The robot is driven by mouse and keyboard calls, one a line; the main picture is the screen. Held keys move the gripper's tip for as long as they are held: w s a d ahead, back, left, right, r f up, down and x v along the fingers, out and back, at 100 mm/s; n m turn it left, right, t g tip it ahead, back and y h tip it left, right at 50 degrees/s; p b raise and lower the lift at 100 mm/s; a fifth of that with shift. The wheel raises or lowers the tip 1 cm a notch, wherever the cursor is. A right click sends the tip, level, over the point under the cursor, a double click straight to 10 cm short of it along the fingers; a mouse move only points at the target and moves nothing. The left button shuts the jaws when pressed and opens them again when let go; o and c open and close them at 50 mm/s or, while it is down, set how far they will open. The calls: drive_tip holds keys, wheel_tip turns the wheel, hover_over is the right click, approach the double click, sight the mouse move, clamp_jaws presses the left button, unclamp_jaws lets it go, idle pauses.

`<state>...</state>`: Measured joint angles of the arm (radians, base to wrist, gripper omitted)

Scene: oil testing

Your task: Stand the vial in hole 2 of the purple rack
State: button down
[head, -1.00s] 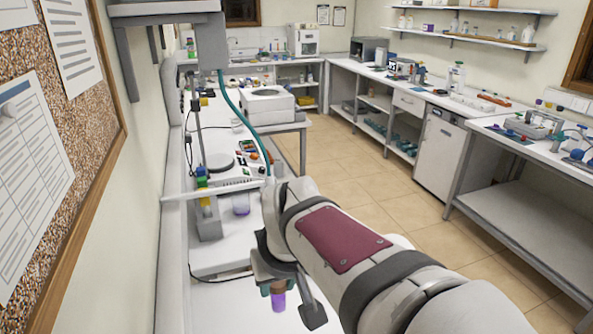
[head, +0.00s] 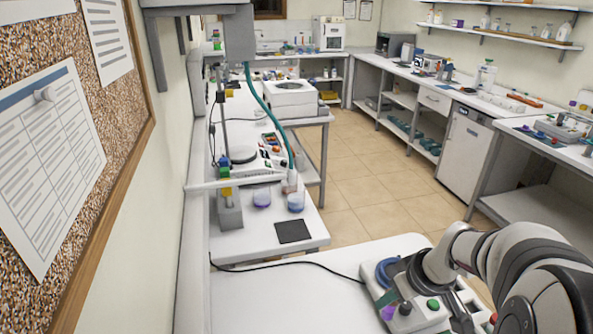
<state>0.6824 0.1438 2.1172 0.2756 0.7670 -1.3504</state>
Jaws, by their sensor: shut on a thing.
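My arm comes in from the lower right, and my gripper (head: 428,292) is low over the near white table, in front of a grey-white instrument. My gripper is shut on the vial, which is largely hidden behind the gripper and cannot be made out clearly.
The instrument has a blue round part (head: 386,271) and a green button (head: 433,304). The table (head: 270,300) is bare to its left, apart from a black cable. Beyond stand two beakers (head: 296,202) and a dark square pad (head: 292,231).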

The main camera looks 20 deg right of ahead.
drive_tip(key=s+d+f, duration=0.6)
drive_tip(key=s+d, duration=0.1)
drive_tip(key=d, duration=0.3)
drive_tip(key=f, duration=0.8)
drive_tip(key=shift+s+d, duration=0.1)
drive_tip(key=shift+d, duration=0.2)
drive_tip(key=c, duration=0.5)
unclamp_jaws()
